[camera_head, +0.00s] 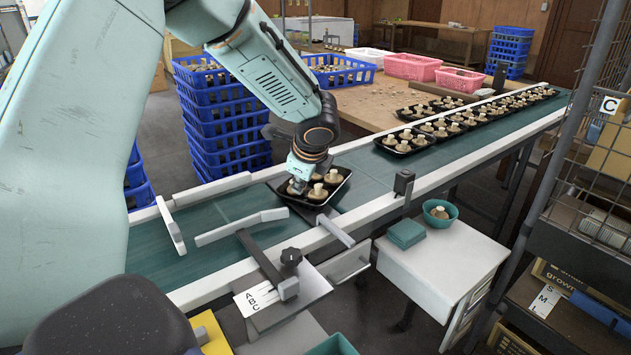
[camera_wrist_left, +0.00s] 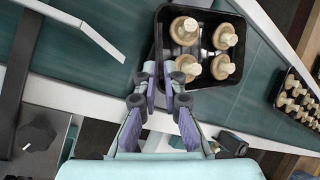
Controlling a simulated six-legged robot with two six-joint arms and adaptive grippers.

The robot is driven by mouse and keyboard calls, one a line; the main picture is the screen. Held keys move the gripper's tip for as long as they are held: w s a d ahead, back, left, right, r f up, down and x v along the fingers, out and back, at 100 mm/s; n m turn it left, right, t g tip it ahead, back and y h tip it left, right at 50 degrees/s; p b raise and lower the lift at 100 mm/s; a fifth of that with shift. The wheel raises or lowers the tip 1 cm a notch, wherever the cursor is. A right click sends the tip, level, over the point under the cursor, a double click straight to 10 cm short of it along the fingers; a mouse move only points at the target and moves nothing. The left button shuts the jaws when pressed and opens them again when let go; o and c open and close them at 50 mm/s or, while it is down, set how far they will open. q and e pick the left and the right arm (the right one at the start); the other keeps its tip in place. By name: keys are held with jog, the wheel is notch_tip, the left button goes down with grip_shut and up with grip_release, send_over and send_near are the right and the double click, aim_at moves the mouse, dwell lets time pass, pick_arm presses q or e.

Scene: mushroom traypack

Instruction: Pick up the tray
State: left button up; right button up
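A black tray (camera_wrist_left: 246,62) with several pale brown mushrooms lies on the green conveyor belt (camera_head: 228,210), at the near end of the row; it also shows in the head view (camera_head: 338,196). My left gripper (camera_wrist_left: 161,72) is at one corner of this tray. Its two fingers are apart, one outside the tray's side wall and one over the inside, with the rim between them. I see a gap between the fingers, and cannot tell whether either touches the rim. In the head view the left gripper (camera_head: 297,186) partly hides the tray. My right gripper is not in view.
More filled black trays (camera_head: 404,148) stand in a row farther up the belt. Stacked blue crates (camera_head: 228,128) stand behind; a wire-mesh rack (camera_head: 600,150) is at the right.

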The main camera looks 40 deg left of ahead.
aim_at(296, 204)
pick_arm(q)
jog(key=shift+a+f, duration=0.4)
jog(key=shift+f, duration=0.4)
jog(key=x, duration=0.1)
jog(key=b+x, duration=0.1)
jog(key=x, duration=0.1)
jog(key=b+x, duration=0.1)
jog(key=shift+w+d+f, duration=0.15)
jog(key=shift+w+f, duration=0.1)
jog(key=shift+f, duration=0.4)
jog(key=shift+a, duration=0.3)
jog(key=shift+w, duration=0.1)
grip_shut()
jog(key=shift+d, duration=0.1)
